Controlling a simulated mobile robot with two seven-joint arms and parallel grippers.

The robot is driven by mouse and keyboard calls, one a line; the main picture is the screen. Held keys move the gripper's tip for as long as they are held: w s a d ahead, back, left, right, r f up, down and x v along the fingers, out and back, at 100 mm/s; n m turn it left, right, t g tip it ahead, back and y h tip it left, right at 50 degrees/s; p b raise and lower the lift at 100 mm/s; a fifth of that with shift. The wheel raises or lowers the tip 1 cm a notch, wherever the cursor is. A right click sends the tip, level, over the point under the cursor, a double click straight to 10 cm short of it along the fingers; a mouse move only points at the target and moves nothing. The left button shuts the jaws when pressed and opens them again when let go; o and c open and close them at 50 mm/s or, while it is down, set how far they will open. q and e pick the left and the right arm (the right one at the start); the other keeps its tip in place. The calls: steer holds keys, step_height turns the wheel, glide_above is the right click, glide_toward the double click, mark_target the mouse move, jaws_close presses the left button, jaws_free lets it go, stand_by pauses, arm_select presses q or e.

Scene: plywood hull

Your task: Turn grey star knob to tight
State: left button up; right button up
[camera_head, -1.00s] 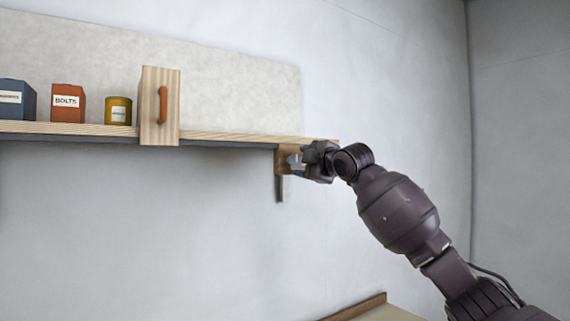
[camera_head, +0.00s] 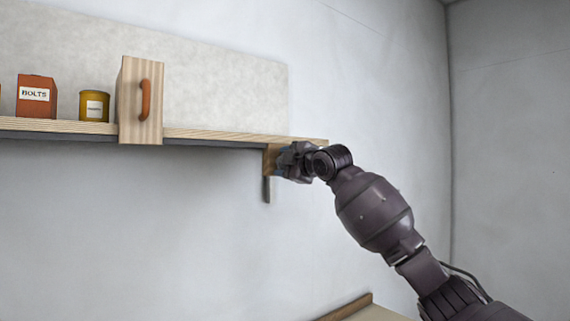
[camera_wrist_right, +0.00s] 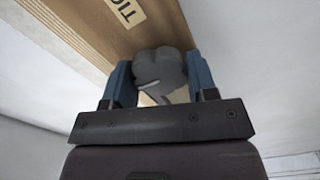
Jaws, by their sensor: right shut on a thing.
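The grey star knob (camera_wrist_right: 160,67) is in the middle of the right wrist view, on the wooden block (camera_wrist_right: 85,22) at the shelf's right end. A pale line shows on the knob's lower left edge. My right gripper (camera_wrist_right: 161,78) is shut on the knob, one blue finger on each side of it. A label (camera_wrist_right: 127,11) on the wood above the knob shows only part of a word, "TIG". In the head view my right gripper (camera_head: 286,160) is at the wooden block (camera_head: 269,158) under the shelf end and hides the knob. My left gripper is not in view.
The shelf (camera_head: 225,135) runs left from my right gripper. On it stand a wooden piece with an orange handle (camera_head: 146,99), a yellow tin (camera_head: 94,106) and a red BOLTS box (camera_head: 37,96).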

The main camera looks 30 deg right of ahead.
steer(key=m, duration=0.5)
steer(key=shift+r, duration=0.2)
steer(key=m, duration=0.6)
steer(key=shift+d+r, duration=0.1)
steer(key=m, duration=0.3)
steer(key=shift+m, duration=0.4)
steer(key=shift+d+m, duration=0.1)
steer(key=shift+m, duration=1.4)
steer(key=o, duration=0.5)
steer(key=shift+o, duration=0.2)
steer(key=shift+w, duration=0.15)
